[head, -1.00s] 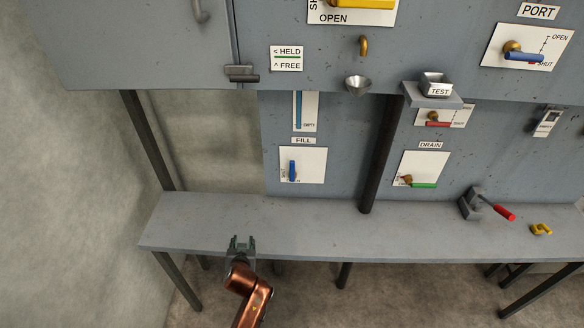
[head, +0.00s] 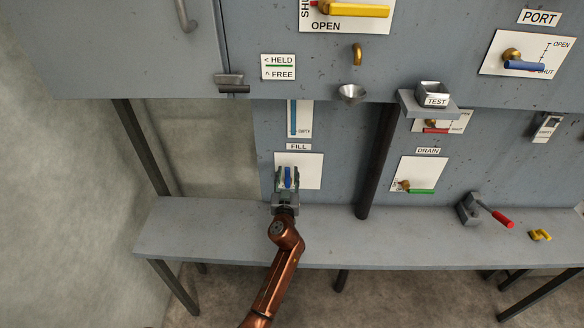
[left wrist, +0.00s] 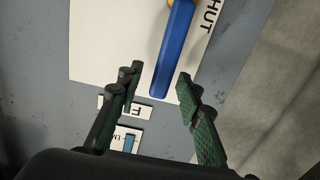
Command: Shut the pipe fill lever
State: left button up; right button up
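The blue pipe fill lever (head: 288,177) is on a white plate (head: 311,170) under the FILL label (head: 298,146). It stands upright, its free end pointing up toward that label. In the left wrist view the lever (left wrist: 173,50) runs from a gold pivot at the top edge, beside partly visible SHUT lettering. My left gripper (head: 287,173) is in front of the plate, its fingers on either side of the lever. In the left wrist view the gripper (left wrist: 160,82) is open, with the lever's free end between the fingertips and gaps on both sides. My right gripper is out of view.
A grey bench (head: 190,230) runs below the panel. A dark post (head: 375,165) stands right of the fill plate. The DRAIN lever (head: 420,191), a red-handled lever (head: 500,220) and a yellow piece (head: 540,235) are farther right. A small funnel (head: 350,93) sticks out above.

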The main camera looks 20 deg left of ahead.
pick_arm(q)
jog(key=shift+w+a, duration=0.35)
jog(key=shift+w, duration=0.15)
jog(key=shift+d, duration=0.1)
jog(key=shift+c, duration=0.6)
grip_shut()
